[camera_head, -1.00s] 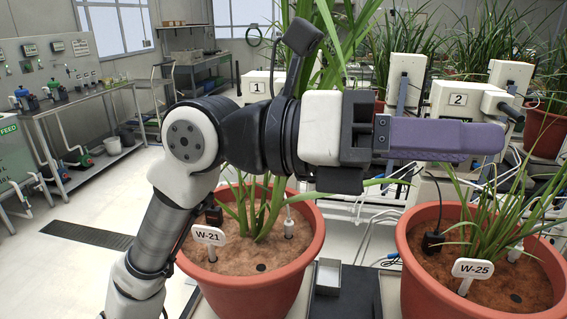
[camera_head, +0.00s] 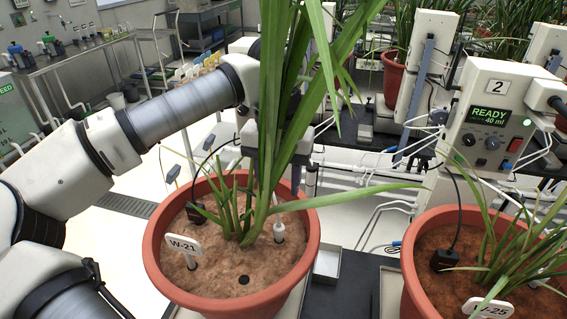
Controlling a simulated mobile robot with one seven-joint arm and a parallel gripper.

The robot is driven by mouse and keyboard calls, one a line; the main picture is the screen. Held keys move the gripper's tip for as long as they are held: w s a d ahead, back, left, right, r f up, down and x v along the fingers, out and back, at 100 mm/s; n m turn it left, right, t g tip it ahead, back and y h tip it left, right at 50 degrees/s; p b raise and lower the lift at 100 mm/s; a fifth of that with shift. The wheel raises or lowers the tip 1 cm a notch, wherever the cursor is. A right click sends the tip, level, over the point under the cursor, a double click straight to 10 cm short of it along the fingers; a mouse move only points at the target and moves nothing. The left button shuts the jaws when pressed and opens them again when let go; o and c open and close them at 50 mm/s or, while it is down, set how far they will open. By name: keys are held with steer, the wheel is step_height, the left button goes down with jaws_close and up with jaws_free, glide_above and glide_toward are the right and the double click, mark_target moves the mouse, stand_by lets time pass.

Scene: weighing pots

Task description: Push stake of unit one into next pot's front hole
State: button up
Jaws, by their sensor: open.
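My gripper (camera_head: 275,172) points down behind the tall leaves of the W-21 plant. Its fingers show only in part on either side of the leaves, apart. I cannot see anything held between them. The W-21 pot (camera_head: 160,262) is terracotta with brown soil, and a dark front hole (camera_head: 243,280) lies open near its front. A white-topped stake (camera_head: 279,230) stands in its soil on the right.
A black cabled sensor (camera_head: 195,213) and the W-21 label (camera_head: 184,245) stand in the left pot. The W-25 pot (camera_head: 412,270) is at right. Behind it, unit two (camera_head: 489,125) reads READY 40 ml. White tubes cross the bench behind.

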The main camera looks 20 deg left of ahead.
mark_target(279, 226)
steer(key=f+p, duration=0.2)
steer(key=f, duration=1.1)
steer(key=shift+s+f+p, duration=0.15)
steer(key=shift+s+p, duration=0.05)
steer(key=shift+p, duration=0.1)
jaws_close()
steer(key=shift+r+p, duration=1)
steer(key=shift+r, duration=2.25)
step_height(279, 226, up, 7)
steer(key=p, duration=0.2)
steer(key=shift+f+p, duration=0.15)
steer(key=shift+p, duration=0.15)
